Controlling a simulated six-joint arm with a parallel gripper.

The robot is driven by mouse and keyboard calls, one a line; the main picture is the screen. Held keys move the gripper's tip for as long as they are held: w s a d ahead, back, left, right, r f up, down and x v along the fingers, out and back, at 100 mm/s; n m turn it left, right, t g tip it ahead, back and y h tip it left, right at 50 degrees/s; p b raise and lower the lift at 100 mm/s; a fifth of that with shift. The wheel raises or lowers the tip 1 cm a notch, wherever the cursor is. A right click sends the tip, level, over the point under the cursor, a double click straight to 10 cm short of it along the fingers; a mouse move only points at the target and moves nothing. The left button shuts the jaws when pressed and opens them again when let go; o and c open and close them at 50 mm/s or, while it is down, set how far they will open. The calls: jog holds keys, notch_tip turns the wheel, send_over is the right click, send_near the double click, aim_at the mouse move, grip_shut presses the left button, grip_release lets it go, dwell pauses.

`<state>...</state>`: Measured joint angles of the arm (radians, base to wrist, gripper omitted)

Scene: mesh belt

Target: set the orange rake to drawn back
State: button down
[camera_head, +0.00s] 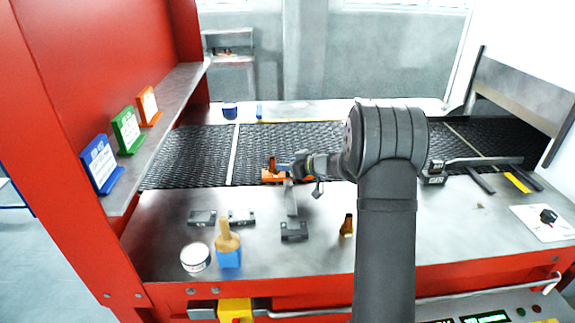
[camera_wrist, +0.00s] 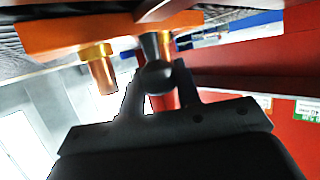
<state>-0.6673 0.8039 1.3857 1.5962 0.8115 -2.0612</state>
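The orange rake (camera_head: 272,175) is at the near side of the mesh belt, left of my arm. In the wrist view its orange bar (camera_wrist: 75,36) with gold-coloured pegs crosses the upper left. A dark ball knob (camera_wrist: 155,78) on a stem hangs from it. My gripper (camera_wrist: 158,85) has one finger on each side of this knob, with no clear gap to either side, and looks shut on it. In the head view my gripper (camera_head: 290,172) is at the rake, small and partly merged with it.
The dark mesh belt (camera_head: 185,155) runs across behind the steel worktop (camera_head: 165,225). Several small dark blocks, a white tin (camera_head: 195,257), a blue pot with a brush (camera_head: 228,257) and an amber bottle (camera_head: 347,225) stand on the worktop. Blue, green and orange signs line the left shelf.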

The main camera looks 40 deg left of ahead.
jog(key=s+d, duration=1.3)
jog(key=shift+s+d, duration=0.25)
jog(key=shift+s, duration=0.15)
jog(key=shift+d+f, duration=0.1)
jog(key=c, duration=1.3)
grip_release()
jog(key=shift+s+d, duration=0.1)
jog(key=shift+c, duration=0.2)
jog(key=v, duration=1.7)
jog(key=shift+d, duration=0.2)
jog(key=shift+a, duration=0.1)
